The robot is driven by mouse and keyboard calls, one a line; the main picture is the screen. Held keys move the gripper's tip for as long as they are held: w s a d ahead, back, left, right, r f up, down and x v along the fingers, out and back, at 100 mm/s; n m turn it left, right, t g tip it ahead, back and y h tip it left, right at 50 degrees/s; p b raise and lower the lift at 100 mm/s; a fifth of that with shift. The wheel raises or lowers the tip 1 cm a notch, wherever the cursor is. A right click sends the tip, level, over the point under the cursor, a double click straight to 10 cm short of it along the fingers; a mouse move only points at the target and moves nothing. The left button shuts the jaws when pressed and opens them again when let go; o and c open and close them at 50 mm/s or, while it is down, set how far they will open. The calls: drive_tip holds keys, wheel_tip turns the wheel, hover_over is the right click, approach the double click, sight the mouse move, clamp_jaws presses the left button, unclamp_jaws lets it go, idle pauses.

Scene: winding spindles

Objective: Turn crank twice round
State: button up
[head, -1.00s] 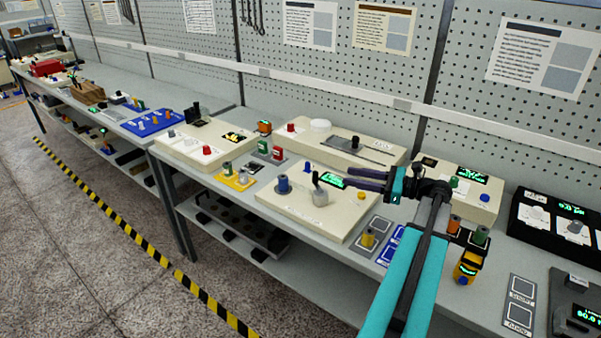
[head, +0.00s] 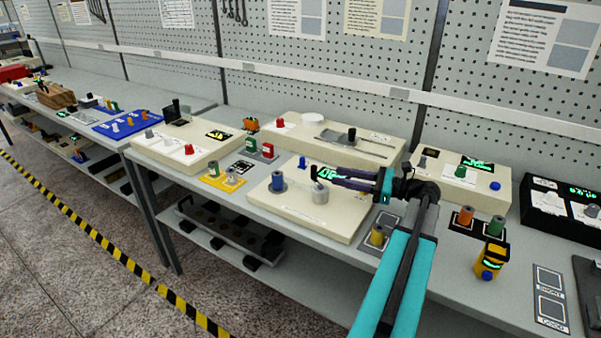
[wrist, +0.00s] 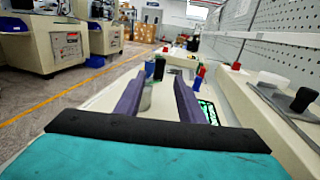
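A cream box (head: 335,220) on the bench carries a blue spool (head: 277,183) at its left and a grey crank handle (head: 320,193) near its middle. A green-lit display (head: 325,173) sits behind the handle, partly covered by my fingers. My gripper (head: 338,175) reaches in from the right, its dark purple fingers pointing left beside the handle. In the wrist view the fingers of my gripper (wrist: 158,82) are apart. A grey upright piece (wrist: 147,98), probably the handle, shows between them, nearer the left finger. I cannot tell whether they touch.
A box with a slider and black knob (head: 352,135) stands behind, close to my fingers. A yellow spool stand (head: 223,182) is at the left; orange (head: 465,215) and green spools stand at the right. A yellow device (head: 490,258) is near the front edge. The pegboard wall closes the back.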

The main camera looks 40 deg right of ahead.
drive_tip(key=shift+w+a, duration=0.1)
drive_tip(key=shift+w, duration=0.05)
drive_tip(key=shift+p+x, duration=1.25)
drive_tip(key=shift+x, duration=5.5)
clamp_jaws()
drive_tip(key=shift+d+r+m+t+h+p, duration=0.1)
drive_tip(key=shift+d+m+t+h+p, duration=0.1)
drive_tip(key=shift+m+h, duration=0.25)
drive_tip(key=shift+d+m+t+h+p, duration=0.15)
drive_tip(key=shift+m+t+h, duration=0.1)
drive_tip(key=shift+h, duration=0.3)
drive_tip(key=shift+s+d+m+t+h, duration=0.15)
drive_tip(key=shift+d+m+t+h, duration=0.1)
drive_tip(key=shift+d+m+h, duration=0.7)
drive_tip(key=shift+s+d+m+t+h, duration=0.25)
drive_tip(key=shift+m+h, duration=0.3)
drive_tip(key=shift+h, duration=0.8)
